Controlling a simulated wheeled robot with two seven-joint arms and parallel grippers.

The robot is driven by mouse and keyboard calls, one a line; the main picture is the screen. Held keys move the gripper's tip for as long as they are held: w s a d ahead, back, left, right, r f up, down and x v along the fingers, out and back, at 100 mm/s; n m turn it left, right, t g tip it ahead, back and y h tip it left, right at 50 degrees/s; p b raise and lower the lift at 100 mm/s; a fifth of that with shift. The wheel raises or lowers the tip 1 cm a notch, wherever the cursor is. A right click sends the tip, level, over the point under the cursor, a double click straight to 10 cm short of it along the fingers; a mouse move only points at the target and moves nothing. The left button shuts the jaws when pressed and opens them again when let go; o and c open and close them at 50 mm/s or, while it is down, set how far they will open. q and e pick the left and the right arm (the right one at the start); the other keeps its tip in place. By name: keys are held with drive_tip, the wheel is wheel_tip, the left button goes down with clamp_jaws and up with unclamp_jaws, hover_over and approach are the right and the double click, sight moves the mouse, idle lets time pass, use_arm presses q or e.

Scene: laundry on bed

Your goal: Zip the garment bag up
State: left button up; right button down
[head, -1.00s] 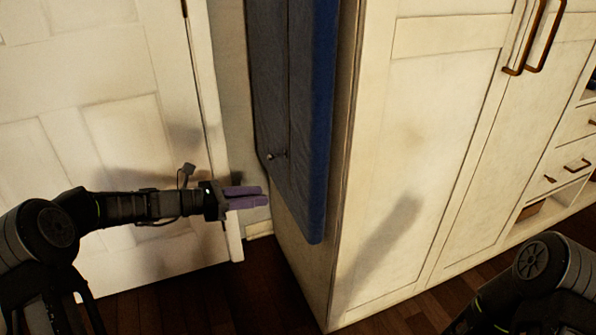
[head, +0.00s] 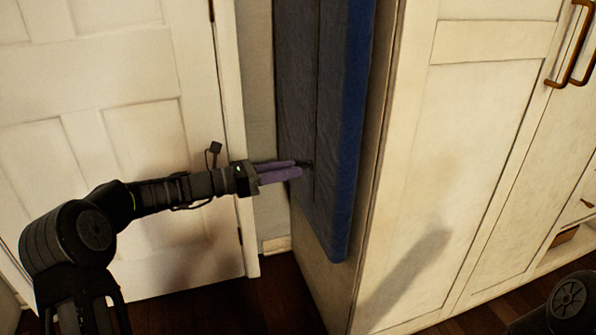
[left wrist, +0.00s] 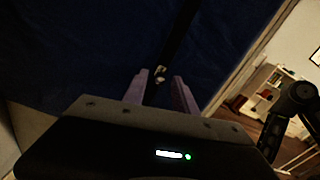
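The blue garment bag (head: 340,130) hangs upright against the side of the white wardrobe. A dark zip line runs down its face; it also shows in the left wrist view (left wrist: 95,45). The small metal zip pull (left wrist: 160,73) sits on this line, low on the bag. My left gripper (head: 299,168), with purple fingers, points at the pull from the left. In the left wrist view its fingers (left wrist: 159,78) are apart, with the pull between or just beyond the tips. I cannot tell whether they touch it. My right gripper is out of view.
A white panelled door (head: 110,130) stands to the left, behind my left arm. The white wardrobe (head: 470,170) with brown handles fills the right. Dark wood floor (head: 225,306) shows below the bag.

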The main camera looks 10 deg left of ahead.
use_arm(q)
drive_tip(key=shift+x, duration=1.4)
drive_tip(key=shift+c, duration=0.4)
clamp_jaws()
